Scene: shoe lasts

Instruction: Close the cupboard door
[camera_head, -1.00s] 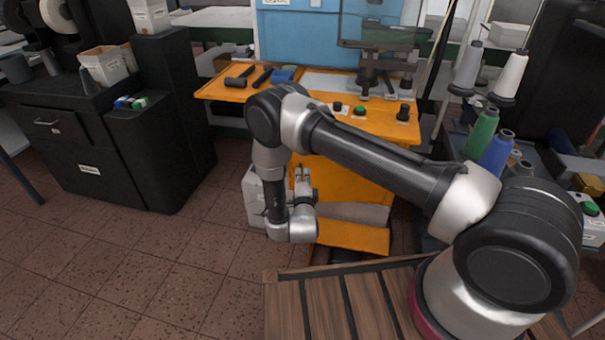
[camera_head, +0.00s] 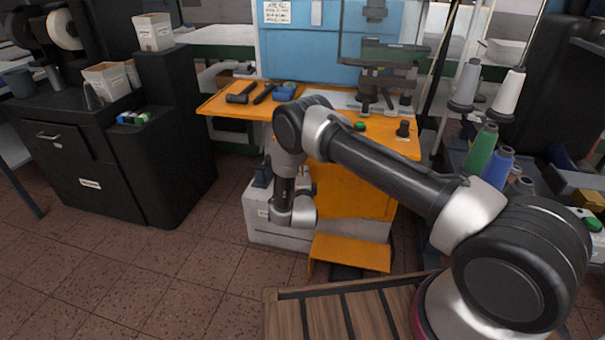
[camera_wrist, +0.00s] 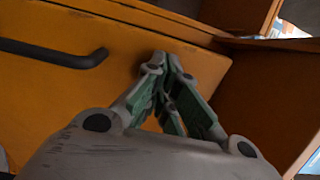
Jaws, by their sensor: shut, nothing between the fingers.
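The orange cupboard door (camera_wrist: 60,95) fills the left of the wrist view, with a black bar handle (camera_wrist: 55,52) at its upper left. My gripper (camera_wrist: 167,62) is shut and empty, its fingertips at the door face to the right of the handle; I cannot tell if they touch it. An orange panel (camera_wrist: 265,90) meets the door's right side at an angle, with a dark recess above. How far the door stands open is unclear. In the head view the orange cupboard front (camera_head: 355,190) shows under the bench, partly behind my arm, which hides the fingertips.
The orange bench top (camera_head: 215,103) carries a hammer (camera_head: 241,97) and other tools. A low white box (camera_head: 275,240) and an orange step (camera_head: 350,252) stand at the cupboard's foot. A black cabinet (camera_head: 90,180) is left, thread cones (camera_head: 483,145) right. The tiled floor at left is clear.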

